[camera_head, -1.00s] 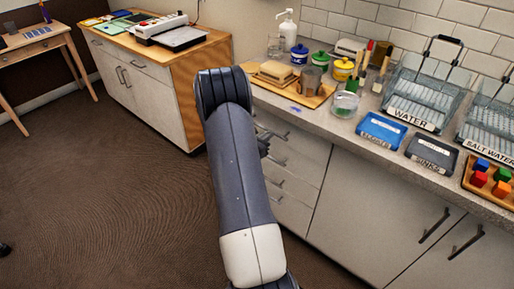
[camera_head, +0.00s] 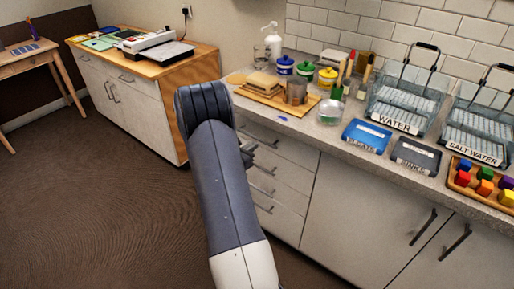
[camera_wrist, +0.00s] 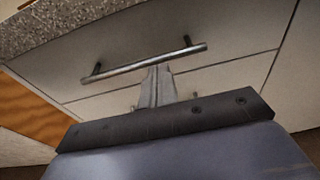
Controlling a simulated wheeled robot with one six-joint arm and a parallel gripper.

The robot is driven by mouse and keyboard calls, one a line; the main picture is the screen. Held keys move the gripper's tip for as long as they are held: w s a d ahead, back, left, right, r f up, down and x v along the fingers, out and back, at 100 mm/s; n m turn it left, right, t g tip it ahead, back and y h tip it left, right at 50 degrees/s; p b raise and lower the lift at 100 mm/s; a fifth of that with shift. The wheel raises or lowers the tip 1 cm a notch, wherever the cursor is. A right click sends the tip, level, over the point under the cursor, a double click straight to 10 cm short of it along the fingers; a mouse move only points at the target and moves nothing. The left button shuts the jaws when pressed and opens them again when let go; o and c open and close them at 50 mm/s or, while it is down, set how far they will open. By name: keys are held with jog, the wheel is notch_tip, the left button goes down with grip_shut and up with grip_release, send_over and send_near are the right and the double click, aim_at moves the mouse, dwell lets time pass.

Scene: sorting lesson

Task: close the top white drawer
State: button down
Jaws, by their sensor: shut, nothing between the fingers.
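The top white drawer (camera_head: 284,143) is under the counter's front edge, at the top of a stack of white drawers. Its front looks about flush with the cabinet; I cannot tell if a small gap is left. In the wrist view its front (camera_wrist: 235,35) fills the upper middle, with a metal bar handle (camera_wrist: 140,62) across it. My gripper (camera_head: 249,155) is at the drawer stack, partly hidden by my arm. In the wrist view my gripper (camera_wrist: 157,70) is shut and empty, its tips just below the handle's middle. Contact cannot be told.
Lower drawers and cabinet doors (camera_head: 360,215) lie below and right. A wooden-topped cabinet (camera_head: 135,105) stands left. The brown floor (camera_head: 90,200) is clear.

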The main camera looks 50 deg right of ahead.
jog(key=a+r, duration=0.2)
jog(key=a, duration=0.8)
jog(key=shift+s+a+b, duration=0.15)
jog(key=shift+a+b, duration=0.15)
jog(key=shift+a, duration=0.1)
jog(key=shift+f, duration=0.1)
send_near(261, 141)
jog(key=shift+d+f+p, duration=0.1)
jog(key=shift+d+f, duration=0.15)
jog(key=shift+d, duration=0.9)
jog(key=shift+d+f+p, duration=0.15)
jog(key=shift+d+f, duration=0.05)
jog(key=shift+d, duration=0.9)
jog(key=shift+d+f+p, duration=0.1)
jog(key=shift+d+f, duration=0.15)
jog(key=shift+d, duration=0.9)
